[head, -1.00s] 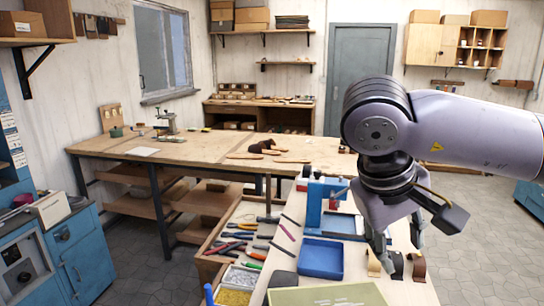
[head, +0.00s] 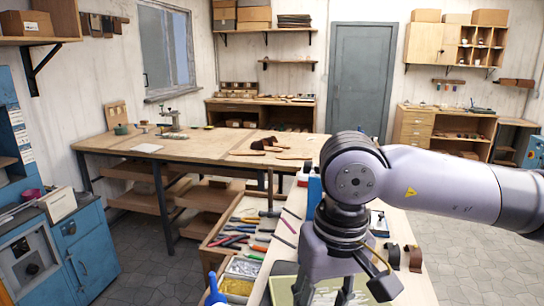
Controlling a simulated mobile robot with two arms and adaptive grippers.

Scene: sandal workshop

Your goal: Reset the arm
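My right arm comes in from the right, and its gripper (head: 323,293) points down over the near end of the light bench. Its two fingers are apart, with a pale green mat (head: 283,292) showing behind and between them. I see nothing held in it, though the fingertips are close to the bottom edge of the picture. My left arm and gripper are not in view.
Curved brown and black pieces (head: 415,258) stand right of the gripper on the bench. A tool tray (head: 218,240) and a bin of yellow bits (head: 236,287) lie left. A wooden worktable (head: 190,148) stands beyond. Open floor (head: 465,250) is at the right.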

